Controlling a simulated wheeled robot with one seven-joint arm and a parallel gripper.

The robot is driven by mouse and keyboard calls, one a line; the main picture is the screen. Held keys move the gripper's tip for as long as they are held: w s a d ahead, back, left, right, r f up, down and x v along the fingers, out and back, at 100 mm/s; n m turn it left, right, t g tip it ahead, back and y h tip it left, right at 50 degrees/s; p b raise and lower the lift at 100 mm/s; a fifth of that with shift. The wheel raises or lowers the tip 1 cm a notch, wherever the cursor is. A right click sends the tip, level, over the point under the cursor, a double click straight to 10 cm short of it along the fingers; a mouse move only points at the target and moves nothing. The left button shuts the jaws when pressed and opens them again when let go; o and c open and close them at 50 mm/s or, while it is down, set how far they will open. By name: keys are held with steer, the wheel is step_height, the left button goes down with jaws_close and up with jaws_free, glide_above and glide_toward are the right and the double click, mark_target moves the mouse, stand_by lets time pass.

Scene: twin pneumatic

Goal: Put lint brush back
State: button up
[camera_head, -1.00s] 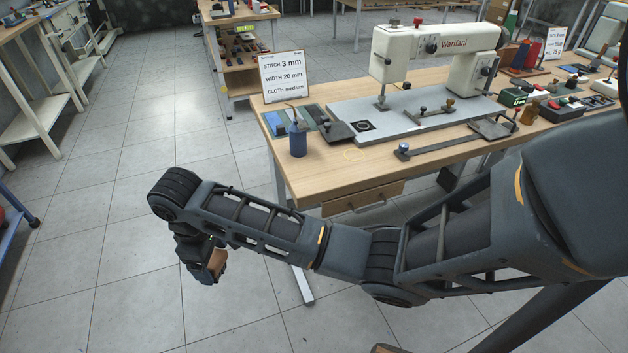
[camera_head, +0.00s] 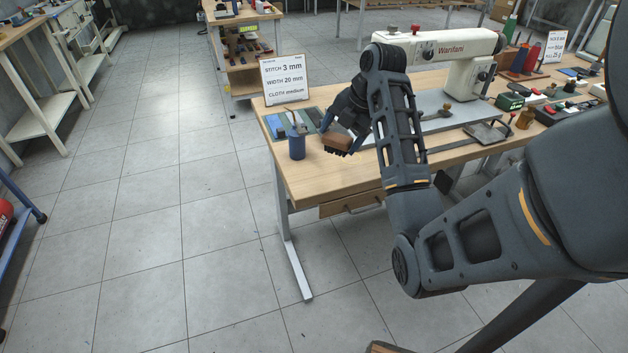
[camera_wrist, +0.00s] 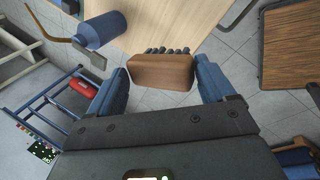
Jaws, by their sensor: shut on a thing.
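The lint brush (camera_head: 337,142) has a brown wooden back and dark bristles. My gripper (camera_head: 340,132) is shut on it and holds it over the front left part of the sewing table (camera_head: 300,180), bristles pointing down. In the wrist view the brush (camera_wrist: 160,72) sits between the two blue-grey fingers of my gripper (camera_wrist: 160,80), with its bristles showing at the far edge. I cannot tell whether the brush touches the tabletop.
A blue bottle (camera_head: 297,143) stands just left of the brush, near the table's left edge. A settings sign (camera_head: 285,78) stands behind it. The sewing machine (camera_head: 440,50) is at the back right, partly hidden by my arm. Several small items crowd the right side.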

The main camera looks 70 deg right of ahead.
steer(key=s+d+r+n, duration=0.1)
steer(key=s+d+n, duration=0.15)
steer(key=s, duration=0.25)
steer(key=shift+m+t+y, duration=0.3)
steer(key=shift+m, duration=0.15)
steer(key=w+a+f, duration=0.1)
steer(key=w+f, duration=0.1)
steer(key=w, duration=0.1)
steer(key=w+a+f, duration=0.2)
steer(key=w, duration=0.1)
steer(key=w+a+f, duration=0.2)
steer(key=w, duration=0.1)
steer(key=shift+w+a+f, duration=0.2)
steer(key=shift+w, duration=0.2)
steer(key=shift+a+f+p, duration=0.1)
steer(key=shift+f+p, duration=0.4)
steer(key=shift+f, duration=1.55)
steer(key=shift+f, duration=0.15)
steer(key=o, duration=1.2)
steer(key=shift+o, duration=0.2)
